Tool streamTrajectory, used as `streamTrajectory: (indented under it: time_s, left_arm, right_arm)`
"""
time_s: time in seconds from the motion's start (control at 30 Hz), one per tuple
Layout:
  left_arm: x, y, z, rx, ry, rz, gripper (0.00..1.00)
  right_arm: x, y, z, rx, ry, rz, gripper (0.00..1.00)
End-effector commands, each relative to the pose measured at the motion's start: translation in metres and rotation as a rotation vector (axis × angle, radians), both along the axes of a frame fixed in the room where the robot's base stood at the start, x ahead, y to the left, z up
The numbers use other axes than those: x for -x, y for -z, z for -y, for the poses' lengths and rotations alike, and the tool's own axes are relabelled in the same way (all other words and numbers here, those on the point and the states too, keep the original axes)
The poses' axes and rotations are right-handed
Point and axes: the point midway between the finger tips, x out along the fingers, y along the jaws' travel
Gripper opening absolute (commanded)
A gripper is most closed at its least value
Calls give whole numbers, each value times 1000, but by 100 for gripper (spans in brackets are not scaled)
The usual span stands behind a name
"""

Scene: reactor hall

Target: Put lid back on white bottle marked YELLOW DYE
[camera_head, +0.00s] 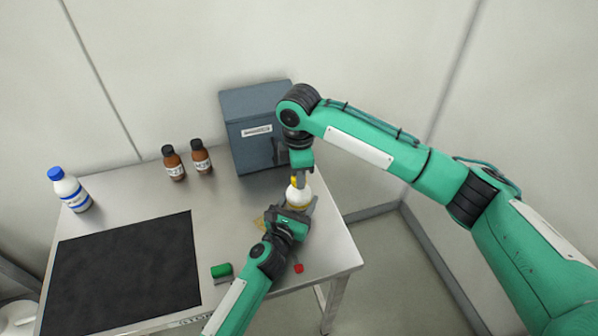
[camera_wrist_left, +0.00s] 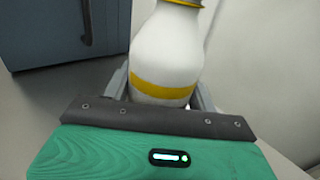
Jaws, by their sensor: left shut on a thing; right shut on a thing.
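The white bottle (camera_head: 299,194) with a yellow band stands upright near the table's right edge; its white body (camera_wrist_left: 168,55) fills the middle of the left wrist view. My left gripper (camera_head: 297,207) is shut around its lower body, fingers on both sides. A yellow lid (camera_head: 294,181) is at the bottle's top, and its lower edge shows at the top of the left wrist view (camera_wrist_left: 185,3). My right gripper (camera_head: 299,178) comes down from above and is shut on the lid. I cannot tell whether the lid is seated. The bottle's lettering is not readable.
A blue-grey cabinet (camera_head: 245,135) stands behind. Two brown bottles (camera_head: 174,165) (camera_head: 201,158) and a blue-capped white bottle (camera_head: 71,191) stand to the left. A black mat (camera_head: 125,270), a green object (camera_head: 221,271) and a small red object (camera_head: 299,268) lie in front.

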Motion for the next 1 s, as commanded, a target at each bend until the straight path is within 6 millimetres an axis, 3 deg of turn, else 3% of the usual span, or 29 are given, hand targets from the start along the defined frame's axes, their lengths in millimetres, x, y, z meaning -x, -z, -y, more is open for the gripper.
streamTrajectory:
  time_s: [1.0]
  left_arm:
    - [1,0,1,-1,2,0,0]
  right_arm:
    - [0,1,0,-1,1853,-1,5]
